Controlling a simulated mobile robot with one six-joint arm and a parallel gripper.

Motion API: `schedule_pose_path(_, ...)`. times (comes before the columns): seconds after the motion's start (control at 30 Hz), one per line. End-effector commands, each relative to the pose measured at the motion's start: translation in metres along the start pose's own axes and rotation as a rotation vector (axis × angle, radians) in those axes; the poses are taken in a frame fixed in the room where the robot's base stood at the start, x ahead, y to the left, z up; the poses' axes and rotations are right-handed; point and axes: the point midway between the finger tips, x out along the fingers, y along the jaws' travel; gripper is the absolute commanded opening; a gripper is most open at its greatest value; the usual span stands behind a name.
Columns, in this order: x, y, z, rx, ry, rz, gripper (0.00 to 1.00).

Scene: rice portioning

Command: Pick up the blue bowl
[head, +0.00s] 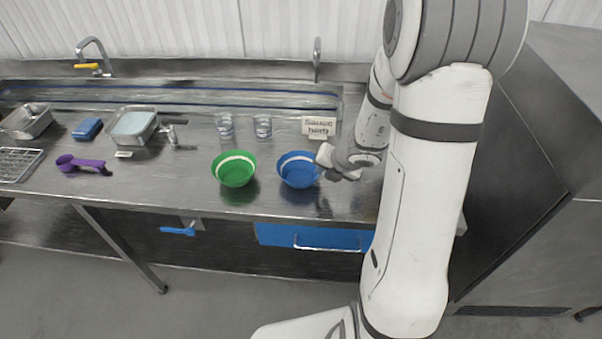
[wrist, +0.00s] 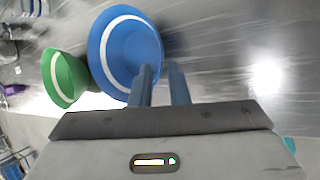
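The blue bowl (head: 298,170), with a white band inside, stands upright on the steel counter, right of the green bowl (head: 234,168). My gripper (head: 325,163) is low at the blue bowl's right side. In the wrist view the blue bowl (wrist: 112,55) is large, with the green bowl (wrist: 66,78) to its left. The two fingers (wrist: 161,70) are apart with a gap between them. The left finger overlaps the bowl and the right finger lies just outside its right edge. I cannot tell whether either finger touches it.
Two clear glasses (head: 225,126) and a small lettered sign (head: 319,126) stand behind the bowls. A purple scoop (head: 82,164), a blue sponge (head: 87,128) and a tray (head: 133,126) are at the left. The counter's front edge is close to the bowls.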

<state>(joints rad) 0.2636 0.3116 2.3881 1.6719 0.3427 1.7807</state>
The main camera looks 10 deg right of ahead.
Motion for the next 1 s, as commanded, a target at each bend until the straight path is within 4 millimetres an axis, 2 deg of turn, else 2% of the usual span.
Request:
schedule_pose_path(0.2, 0.034, -0.001, -0.002, -0.003, 0.002, 0.001, 0.15)
schedule_pose_path(0.4, 0.054, 0.0, -0.001, -0.004, 0.001, 0.001, 0.15)
schedule_pose_path(0.67, 0.054, 0.0, 0.0, -0.004, 0.0, 0.001, 0.14)
schedule_pose_path(0.83, 0.054, 0.0, 0.0, -0.004, 0.0, 0.001, 0.0)
schedule_pose_path(1.0, 0.054, 0.0, 0.0, -0.004, 0.0, 0.001, 0.0)
